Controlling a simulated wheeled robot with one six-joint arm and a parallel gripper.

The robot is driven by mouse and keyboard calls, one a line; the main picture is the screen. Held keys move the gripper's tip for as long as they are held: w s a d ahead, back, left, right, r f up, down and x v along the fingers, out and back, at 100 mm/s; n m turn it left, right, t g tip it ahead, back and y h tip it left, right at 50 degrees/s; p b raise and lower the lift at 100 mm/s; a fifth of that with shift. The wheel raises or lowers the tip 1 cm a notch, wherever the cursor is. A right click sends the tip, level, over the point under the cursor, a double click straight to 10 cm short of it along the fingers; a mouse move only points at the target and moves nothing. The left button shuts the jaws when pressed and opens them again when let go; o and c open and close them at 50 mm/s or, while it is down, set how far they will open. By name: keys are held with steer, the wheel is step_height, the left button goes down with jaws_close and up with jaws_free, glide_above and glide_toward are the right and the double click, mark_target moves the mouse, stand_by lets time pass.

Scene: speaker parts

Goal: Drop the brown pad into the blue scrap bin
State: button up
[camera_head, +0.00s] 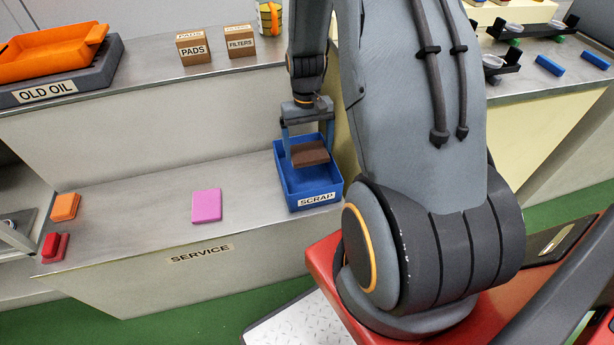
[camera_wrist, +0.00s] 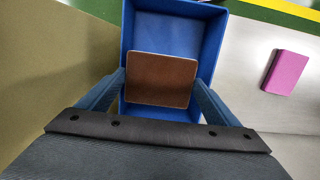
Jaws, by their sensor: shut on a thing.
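The brown pad (camera_head: 310,154) is held between the fingers of my gripper (camera_head: 309,152), over the blue scrap bin (camera_head: 316,198). The bin is an open box with a SCRAP label on its front, standing on the service counter. In the wrist view the brown pad (camera_wrist: 161,80) lies between the two blue fingers, with the bin's blue walls (camera_wrist: 213,40) around it in the picture. My gripper is shut on the pad. The pad looks roughly level. How far it is above the bin floor is hard to tell.
A pink pad (camera_head: 207,205) lies on the counter left of the bin. An orange block (camera_head: 65,207) and a red piece (camera_head: 52,247) lie at the far left. PADS (camera_head: 193,48) and FILTERS (camera_head: 240,41) boxes and an OLD OIL tray (camera_head: 60,85) stand on the upper shelf.

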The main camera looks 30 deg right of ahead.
steer(key=o, duration=0.9)
steer(key=shift+r, duration=0.1)
steer(key=r, duration=0.5)
steer(key=w+r, duration=0.1)
steer(key=r, duration=0.1)
steer(key=shift+d+r, duration=0.15)
steer(key=shift+r, duration=0.15)
steer(key=s+a+r+n+p, duration=0.1)
steer(key=s+a+r+p, duration=0.1)
steer(key=s+a+r, duration=0.3)
steer(key=s+a+r+n+t+p, duration=0.1)
steer(key=s+a+r+p, duration=0.1)
steer(key=s+a+r, duration=0.3)
steer(key=s+a+r+n+p, duration=0.1)
steer(key=s+a+r+p, duration=0.2)
steer(key=s+a+r, duration=0.2)
steer(key=shift+s+a+r, duration=0.15)
steer(key=shift+s+r, duration=0.2)
steer(key=shift+r, duration=0.3)
steer(key=shift+s+a+r, duration=0.15)
steer(key=shift+s+r, duration=0.15)
steer(key=shift+r, duration=0.3)
